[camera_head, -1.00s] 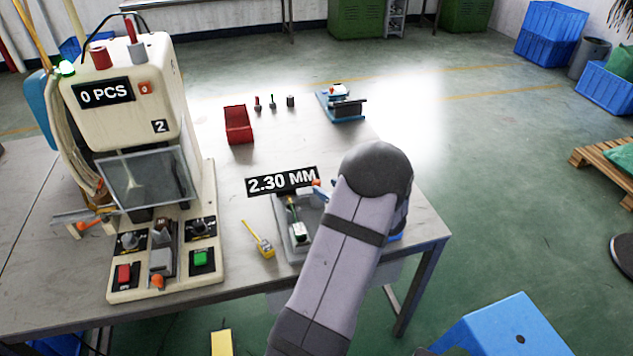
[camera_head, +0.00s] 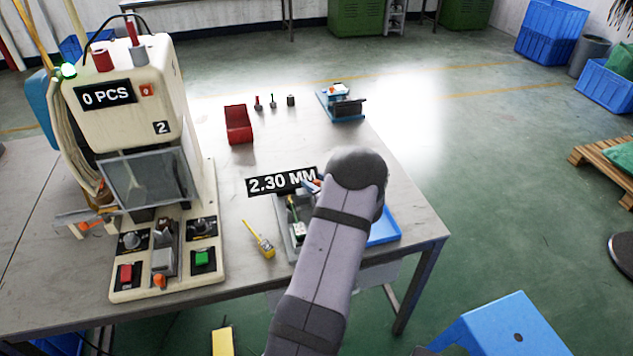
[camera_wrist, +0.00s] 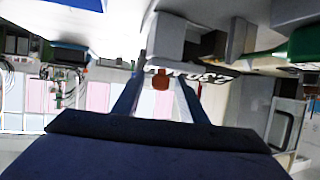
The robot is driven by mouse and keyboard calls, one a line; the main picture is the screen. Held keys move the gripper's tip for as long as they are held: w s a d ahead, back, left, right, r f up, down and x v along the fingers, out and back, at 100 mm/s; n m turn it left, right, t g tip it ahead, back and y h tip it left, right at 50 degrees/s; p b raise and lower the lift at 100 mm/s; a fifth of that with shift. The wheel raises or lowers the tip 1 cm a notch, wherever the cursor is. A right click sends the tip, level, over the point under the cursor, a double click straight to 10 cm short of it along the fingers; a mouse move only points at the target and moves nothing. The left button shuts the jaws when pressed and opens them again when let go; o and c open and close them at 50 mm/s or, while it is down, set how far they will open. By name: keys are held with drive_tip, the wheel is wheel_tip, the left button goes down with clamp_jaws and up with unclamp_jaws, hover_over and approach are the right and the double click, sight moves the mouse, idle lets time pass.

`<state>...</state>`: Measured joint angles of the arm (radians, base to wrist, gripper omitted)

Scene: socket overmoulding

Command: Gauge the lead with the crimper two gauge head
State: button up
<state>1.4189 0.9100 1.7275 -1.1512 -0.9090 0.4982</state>
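The gauge (camera_head: 283,236) is a grey fixture at the front middle of the table, with a black "2.30 MM" display (camera_head: 282,181) above it. A small green and white piece (camera_head: 298,230) sits on it; I cannot tell whether this is the lead. In the head view my arm hides my gripper and the gauge's right side. In the wrist view my gripper (camera_wrist: 162,85) has its two dark fingers apart, with a small orange-red knob (camera_wrist: 161,79) showing between them. I see no clear contact with the knob. The display shows upside down behind.
The cream crimping machine (camera_head: 130,120), marked 2 and "0 PCS", stands at left. A yellow tool (camera_head: 258,238) lies left of the gauge. A blue tray (camera_head: 384,232) is to the right. A red bin (camera_head: 238,124) and a blue-based device (camera_head: 340,103) stand farther back.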

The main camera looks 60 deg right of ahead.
sight(302, 191)
drive_tip(key=shift+c, duration=0.3)
clamp_jaws()
drive_tip(key=w+a, duration=0.3)
drive_tip(key=shift+w+a, duration=0.2)
drive_tip(key=shift+o, duration=0.3)
unclamp_jaws()
drive_tip(key=shift+s, duration=0.1)
drive_tip(key=b+v, duration=0.1)
drive_tip(key=v, duration=0.6)
